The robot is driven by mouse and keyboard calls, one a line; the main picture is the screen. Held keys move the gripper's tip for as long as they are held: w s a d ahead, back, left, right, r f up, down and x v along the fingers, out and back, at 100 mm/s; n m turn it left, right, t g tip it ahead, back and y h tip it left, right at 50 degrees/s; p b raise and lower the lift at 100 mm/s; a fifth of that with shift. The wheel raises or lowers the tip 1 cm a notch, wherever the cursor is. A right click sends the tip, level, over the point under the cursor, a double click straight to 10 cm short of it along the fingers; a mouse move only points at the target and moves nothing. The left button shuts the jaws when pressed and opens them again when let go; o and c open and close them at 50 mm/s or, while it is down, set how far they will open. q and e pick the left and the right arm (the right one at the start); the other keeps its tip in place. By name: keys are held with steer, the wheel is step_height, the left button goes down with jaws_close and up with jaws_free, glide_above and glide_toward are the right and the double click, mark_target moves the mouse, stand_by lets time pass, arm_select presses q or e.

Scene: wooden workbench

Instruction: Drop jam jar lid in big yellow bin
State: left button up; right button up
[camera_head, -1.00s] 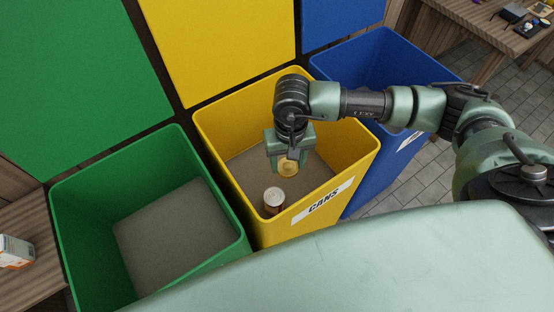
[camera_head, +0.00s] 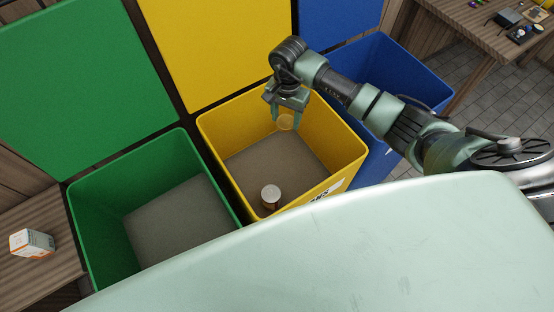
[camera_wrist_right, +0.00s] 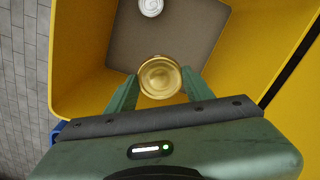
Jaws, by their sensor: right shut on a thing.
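The jam jar lid (camera_wrist_right: 159,77) is a round gold disc between the fingertips of my right gripper in the right wrist view. In the head view the lid (camera_head: 285,122) shows at the tips of my right gripper (camera_head: 286,114), which is shut on it. Lid and gripper are over the opening of the big yellow bin (camera_head: 345,150), near its back side. The bin's yellow wall also shows in the right wrist view (camera_wrist_right: 80,75). My left gripper is not in view.
A can (camera_head: 271,196) stands on the yellow bin's floor near the front. A green bin (camera_head: 95,240) is on the left and a blue bin (camera_head: 415,80) on the right. A small white and orange box (camera_head: 32,243) sits on a wooden surface at far left.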

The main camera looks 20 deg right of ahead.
steer(key=shift+f, duration=0.75)
steer(key=o, duration=1.4)
step_height(320, 180, up, 7)
steer(key=shift+f+b, duration=0.1)
steer(key=shift+b, duration=1.1)
steer(key=shift+r, duration=0.55)
